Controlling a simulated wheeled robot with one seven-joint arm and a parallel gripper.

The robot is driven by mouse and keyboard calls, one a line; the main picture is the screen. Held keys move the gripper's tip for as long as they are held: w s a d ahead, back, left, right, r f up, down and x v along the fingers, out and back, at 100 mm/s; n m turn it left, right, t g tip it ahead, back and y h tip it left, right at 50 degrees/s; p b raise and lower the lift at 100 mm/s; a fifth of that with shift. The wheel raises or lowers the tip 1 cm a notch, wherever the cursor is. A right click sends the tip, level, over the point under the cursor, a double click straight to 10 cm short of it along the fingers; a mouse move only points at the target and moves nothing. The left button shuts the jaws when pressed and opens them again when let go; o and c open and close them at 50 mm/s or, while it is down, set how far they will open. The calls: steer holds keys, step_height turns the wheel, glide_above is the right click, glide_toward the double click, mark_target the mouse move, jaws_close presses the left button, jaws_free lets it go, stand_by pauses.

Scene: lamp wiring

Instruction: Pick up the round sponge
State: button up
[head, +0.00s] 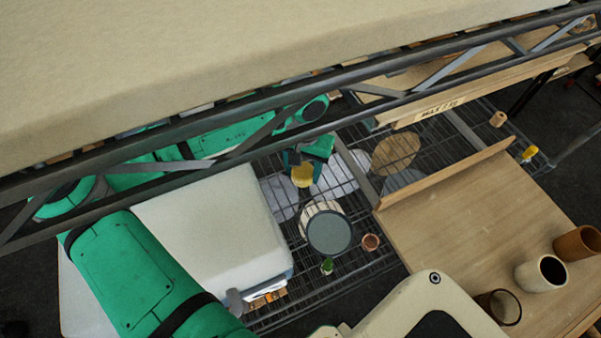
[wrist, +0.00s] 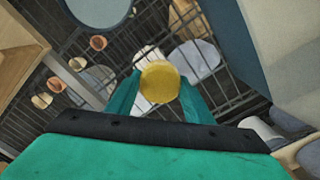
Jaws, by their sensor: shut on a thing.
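The round sponge (head: 302,176) is a small yellow disc. It also shows in the wrist view (wrist: 159,82), between the two green fingers. My gripper (head: 308,165) is shut on it and holds it over the wire rack. In the head view the sponge sits below the dark metal frame bars, at the middle of the picture. The fingers hide part of the sponge's sides.
A wire shelf (head: 350,272) carries a grey-topped round container (head: 329,232) and a small copper cup (head: 370,242). A white box (head: 215,235) stands left. A wooden board (head: 470,225) with several cups lies right. A dark truss (head: 385,104) crosses above my arm.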

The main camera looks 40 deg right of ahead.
steer(key=s+a+r, duration=0.1)
steer(key=s+r, duration=0.7)
steer(key=s, duration=0.5)
steer(key=shift+r, duration=0.35)
steer(key=shift+w, duration=0.1)
steer(key=shift+o, duration=1.2)
steer(key=shift+a, duration=0.1)
steer(key=shift+c, duration=0.8)
steer(key=shift+w, duration=0.1)
steer(key=shift+s+a, duration=1.35)
steer(key=shift+s, duration=0.15)
